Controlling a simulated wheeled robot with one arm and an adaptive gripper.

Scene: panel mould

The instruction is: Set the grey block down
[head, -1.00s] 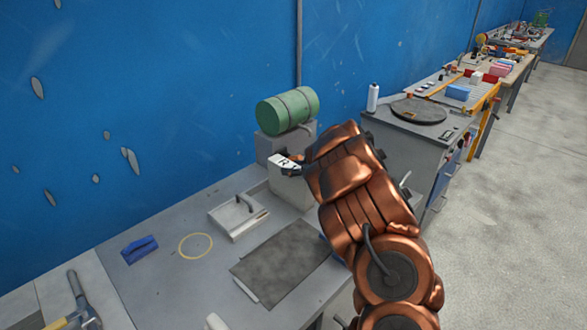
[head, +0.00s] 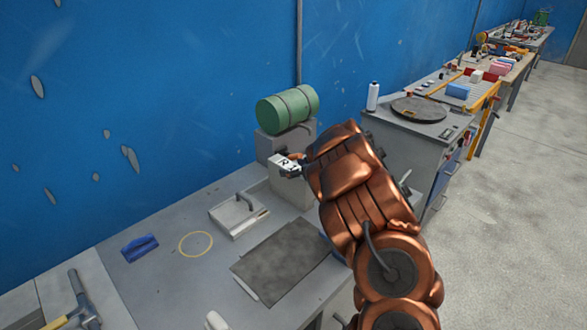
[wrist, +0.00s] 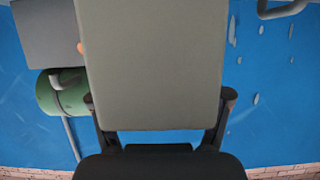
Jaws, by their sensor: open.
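The grey block (head: 291,190) stands upright at the back of the grey workbench (head: 165,285), in front of the machine with the green tank. Its top is partly hidden by my gripper (head: 284,165) in the head view. In the wrist view the block (wrist: 152,65) fills the middle, with its near end between the two fingers of my gripper (wrist: 159,100). My gripper is open, with one finger at each side of the block. I cannot tell whether the fingers touch it.
The green tank (head: 288,109) is close behind. A light tray with a handle (head: 238,215), a yellow ring (head: 195,244), a blue tool (head: 140,248), a dark mat (head: 285,260) and a hammer (head: 82,300) lie on the bench. Bare bench lies around the ring.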

